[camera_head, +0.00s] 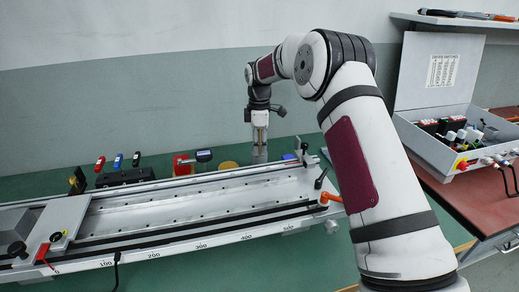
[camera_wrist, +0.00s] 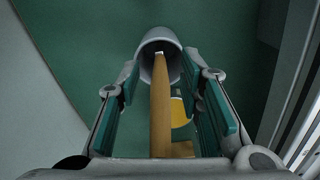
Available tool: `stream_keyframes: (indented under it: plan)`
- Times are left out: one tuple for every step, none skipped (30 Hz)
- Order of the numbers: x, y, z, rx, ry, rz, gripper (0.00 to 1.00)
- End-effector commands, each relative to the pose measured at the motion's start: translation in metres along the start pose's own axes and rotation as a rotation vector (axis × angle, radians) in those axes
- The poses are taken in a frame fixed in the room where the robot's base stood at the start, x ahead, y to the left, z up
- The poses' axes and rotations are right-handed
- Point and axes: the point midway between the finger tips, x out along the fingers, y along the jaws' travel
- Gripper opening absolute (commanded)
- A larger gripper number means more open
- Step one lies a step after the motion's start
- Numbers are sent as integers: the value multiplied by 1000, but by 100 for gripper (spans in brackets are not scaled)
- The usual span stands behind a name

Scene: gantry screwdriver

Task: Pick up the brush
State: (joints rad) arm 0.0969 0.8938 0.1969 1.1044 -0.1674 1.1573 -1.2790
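The brush appears as a tan wooden handle (camera_wrist: 160,105) in the wrist view. It runs between my fingers from a grey cup-like holder (camera_wrist: 159,38) at the top; the bristles are not visible. My gripper (camera_wrist: 168,88) is open, with a finger on each side of the handle and visible gaps between pads and handle. In the head view my gripper (camera_head: 260,122) points down over the grey holder (camera_head: 260,153), behind the long metal bench, and little of the brush can be made out.
The long metal rail bench (camera_head: 200,205) lies in front of my gripper. A yellow round object (camera_head: 228,165) and a red device with a display (camera_head: 183,165) stand left of the holder. An open grey case (camera_head: 425,150) sits on the red table at right.

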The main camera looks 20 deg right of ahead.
Motion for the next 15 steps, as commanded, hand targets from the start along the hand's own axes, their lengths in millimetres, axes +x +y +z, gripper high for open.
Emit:
stream_keyframes:
  plan:
    - [0, 0, 0, 0, 0, 0, 34]
    - [0, 0, 0, 0, 0, 0, 31]
    - [0, 0, 0, 0, 0, 0, 22]
    - [0, 0, 0, 0, 0, 0, 16]
    - [0, 0, 0, 0, 0, 0, 9]
    - [0, 0, 0, 0, 0, 0, 0]
    - [0, 0, 0, 0, 0, 0, 0]
    - [0, 0, 0, 0, 0, 0, 0]
    - [0, 0, 0, 0, 0, -1, 0]
    - [0, 0, 0, 0, 0, -1, 0]
    - [0, 0, 0, 0, 0, -1, 0]
    - [0, 0, 0, 0, 0, 0, 0]
    - [0, 0, 0, 0, 0, -1, 0]
    - [0, 0, 0, 0, 0, 0, 0]
    - [0, 0, 0, 0, 0, -1, 0]
